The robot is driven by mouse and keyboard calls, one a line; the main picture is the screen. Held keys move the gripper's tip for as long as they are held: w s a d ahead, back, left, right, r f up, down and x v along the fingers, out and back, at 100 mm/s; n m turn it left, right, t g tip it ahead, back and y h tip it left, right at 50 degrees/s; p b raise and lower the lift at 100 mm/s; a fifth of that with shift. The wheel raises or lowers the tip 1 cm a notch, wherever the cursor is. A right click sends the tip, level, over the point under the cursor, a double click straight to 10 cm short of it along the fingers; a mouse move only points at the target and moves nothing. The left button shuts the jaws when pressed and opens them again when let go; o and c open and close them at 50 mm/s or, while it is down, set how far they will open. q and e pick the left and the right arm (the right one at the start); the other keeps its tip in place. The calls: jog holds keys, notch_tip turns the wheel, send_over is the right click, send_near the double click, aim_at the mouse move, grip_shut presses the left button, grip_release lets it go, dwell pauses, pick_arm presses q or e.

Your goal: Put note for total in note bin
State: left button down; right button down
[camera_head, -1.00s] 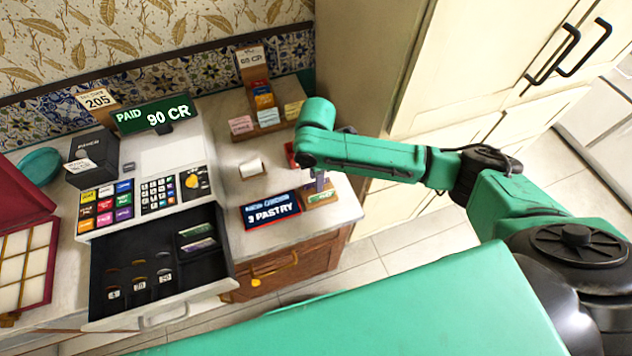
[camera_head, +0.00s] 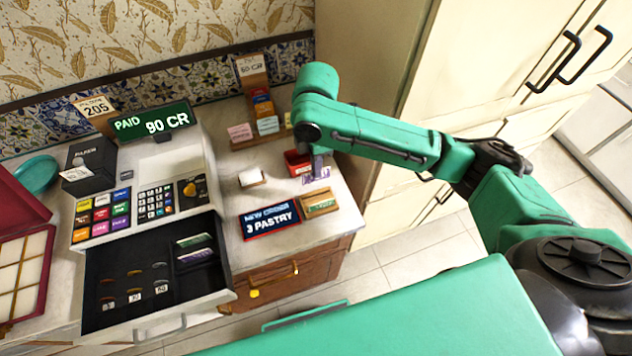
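My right gripper (camera_head: 317,166) points down over the right end of the counter, seen small and partly hidden by its own arm. It appears shut on a purple note (camera_head: 316,177), whose face shows just below the fingers. A wooden holder with a green note (camera_head: 320,203) is just in front of it. A small red bin (camera_head: 297,162) stands beside the gripper on its left. The open till drawer (camera_head: 130,270) has a green note (camera_head: 194,240) and another purple note (camera_head: 195,255) in its right-hand slots. My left gripper is out of view.
A "PAID 90 CR" display (camera_head: 152,121) tops the till. A "3 PASTRY" order sign (camera_head: 270,219) lies on the counter, with a small white block (camera_head: 251,177) behind it. A card rack (camera_head: 262,110) stands at the back. A tall cabinet (camera_head: 440,80) bounds the right.

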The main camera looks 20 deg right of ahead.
notch_tip(320, 180, up, 7)
jog(key=shift+f, duration=0.15)
notch_tip(320, 180, up, 10)
jog(key=p, duration=0.6)
